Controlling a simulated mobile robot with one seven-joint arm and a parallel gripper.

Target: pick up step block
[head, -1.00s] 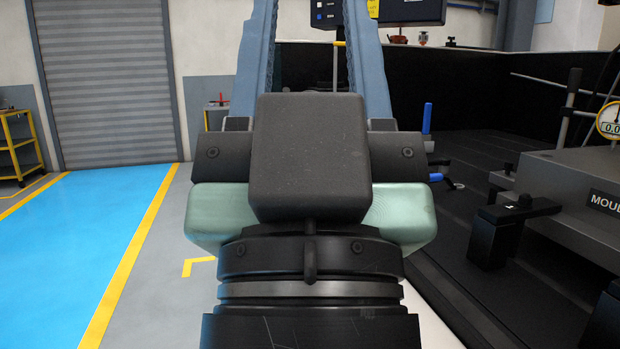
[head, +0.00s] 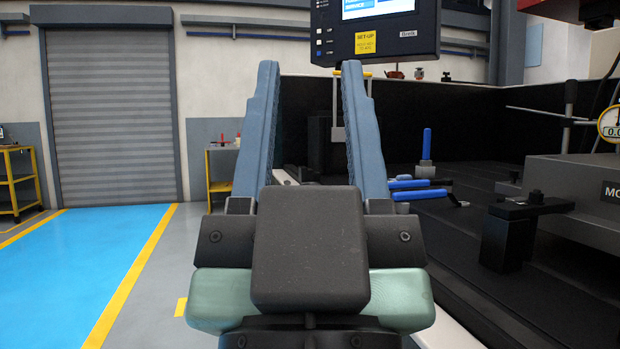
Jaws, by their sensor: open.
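My gripper (head: 310,66) is in the middle of the head view, its two long blue-grey fingers pointing up and away, wide apart. Nothing is held between them. At the right, a dark block (head: 508,240) stands on the black bed under a flat dark bar, beside a grey mould plate (head: 590,190). It may be the step block, but I cannot see steps on it. It is to the right of my gripper and clear of the fingers. No other step block can be made out.
Blue-handled tools (head: 412,184) lie on the black machine bed (head: 470,150) right of my fingers. A control panel (head: 375,30) hangs ahead, behind the fingertips. A yellow-framed stand (head: 220,187) is left of the fingers. The blue floor lane (head: 80,260) at the left is clear.

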